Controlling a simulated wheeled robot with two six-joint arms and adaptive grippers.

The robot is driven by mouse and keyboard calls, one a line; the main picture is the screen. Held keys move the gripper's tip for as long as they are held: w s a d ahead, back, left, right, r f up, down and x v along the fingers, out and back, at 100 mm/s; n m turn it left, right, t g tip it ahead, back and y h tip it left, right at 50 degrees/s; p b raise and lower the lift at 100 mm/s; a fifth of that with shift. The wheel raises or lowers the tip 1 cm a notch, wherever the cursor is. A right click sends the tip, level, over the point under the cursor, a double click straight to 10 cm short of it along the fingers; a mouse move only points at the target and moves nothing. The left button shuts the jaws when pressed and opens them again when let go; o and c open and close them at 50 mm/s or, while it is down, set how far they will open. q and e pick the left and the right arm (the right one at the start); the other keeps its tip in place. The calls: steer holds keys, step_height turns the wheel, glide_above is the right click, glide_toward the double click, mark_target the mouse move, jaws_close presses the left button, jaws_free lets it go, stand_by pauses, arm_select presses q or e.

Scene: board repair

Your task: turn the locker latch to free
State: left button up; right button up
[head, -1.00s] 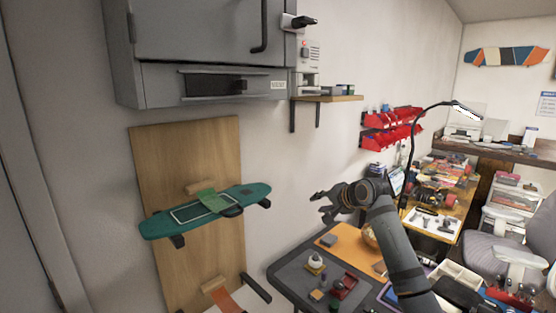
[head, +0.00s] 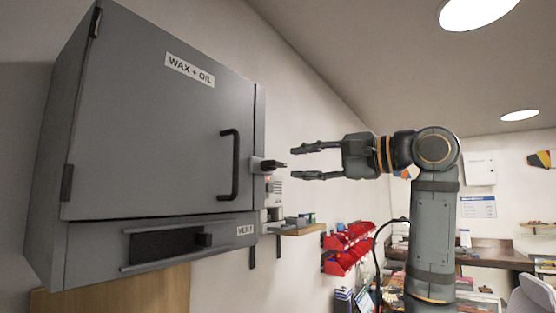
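The grey locker (head: 150,125) labelled "WAX + OIL" hangs on the wall at the left, its door shut, with a dark vertical handle (head: 234,165). The dark latch (head: 268,164) sticks out at the door's right edge, lying about level. My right gripper (head: 302,162) is open and empty, pointing left. Its two fingers are just right of the latch's tip, one a little above its height and one a little below. A gap seems to show between fingers and latch; the exact depth is hard to tell. My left gripper is not in view.
Below the locker door is a panel with a dark slider (head: 165,245). A small wooden shelf (head: 297,230) with boxes sits under the latch, and red bins (head: 348,247) hang further right. The space above my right gripper is clear.

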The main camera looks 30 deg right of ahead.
mark_target(282, 164)
steer(key=p+x, duration=0.1)
steer(key=x, duration=0.4)
steer(key=shift+w+a+r+p, duration=0.1)
steer(key=shift+w+p, duration=0.15)
steer(key=shift+p, duration=0.1)
steer(key=shift+w+a, duration=0.15)
steer(key=shift+w, duration=0.25)
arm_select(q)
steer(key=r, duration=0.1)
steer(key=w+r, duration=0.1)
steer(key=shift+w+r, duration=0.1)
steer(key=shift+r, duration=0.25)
arm_select(e)
jaws_close()
